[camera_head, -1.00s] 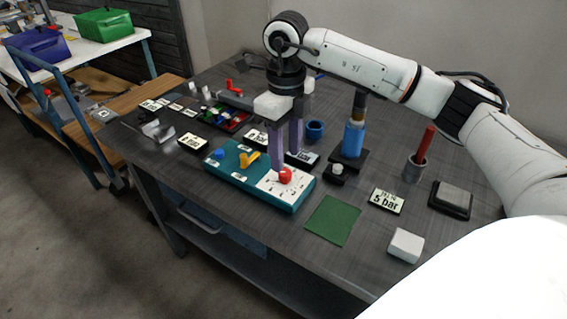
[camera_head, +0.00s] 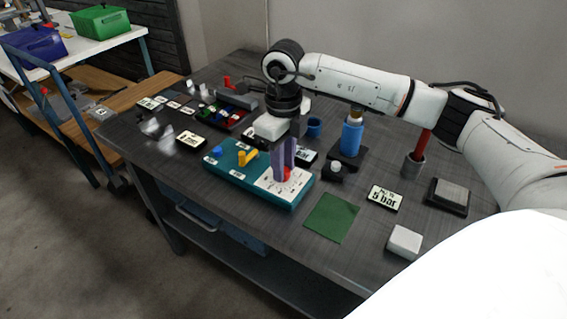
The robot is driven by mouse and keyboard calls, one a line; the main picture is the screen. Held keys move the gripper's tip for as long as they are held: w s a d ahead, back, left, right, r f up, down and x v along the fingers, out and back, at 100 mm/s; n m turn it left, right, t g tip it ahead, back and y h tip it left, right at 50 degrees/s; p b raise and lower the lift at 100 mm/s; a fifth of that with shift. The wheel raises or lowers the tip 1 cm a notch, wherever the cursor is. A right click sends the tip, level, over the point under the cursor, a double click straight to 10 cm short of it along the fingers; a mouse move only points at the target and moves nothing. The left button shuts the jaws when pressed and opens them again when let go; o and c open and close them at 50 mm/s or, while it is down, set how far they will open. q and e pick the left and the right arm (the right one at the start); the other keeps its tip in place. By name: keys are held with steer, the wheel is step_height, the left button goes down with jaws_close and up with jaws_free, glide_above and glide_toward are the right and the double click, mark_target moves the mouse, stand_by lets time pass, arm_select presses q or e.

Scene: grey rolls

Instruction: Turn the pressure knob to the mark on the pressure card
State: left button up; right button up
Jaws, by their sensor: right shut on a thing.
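The teal control panel (camera_head: 239,179) lies on the dark table and carries a blue knob (camera_head: 217,151), a yellow lever-like handle (camera_head: 248,157) and a red knob on a white dial plate (camera_head: 264,187). My right gripper (camera_head: 284,175) points down over the dial and is shut on the red knob (camera_head: 288,174), which its fingers partly hide. The dial's pointer cannot be read. A card (camera_head: 385,198) reading "5 bar" lies to the right. Another card (camera_head: 306,155) with "bar" on it is partly hidden behind the gripper. My left gripper is not in view.
A green mat (camera_head: 332,217) and a white block (camera_head: 405,241) lie near the front edge. A blue bottle (camera_head: 352,138), a grey cup with a red stick (camera_head: 414,164) and a dark-based pad (camera_head: 447,196) stand right of the panel. A parts tray (camera_head: 230,117) is behind.

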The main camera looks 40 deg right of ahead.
steer(key=shift+n, duration=0.3)
steer(key=shift+n+b, duration=0.3)
steer(key=shift+n, duration=1)
steer(key=n+b, duration=0.1)
steer(key=n, duration=0.1)
steer(key=shift+n, duration=1)
steer(key=shift+r, duration=0.1)
steer(key=o, duration=1.1)
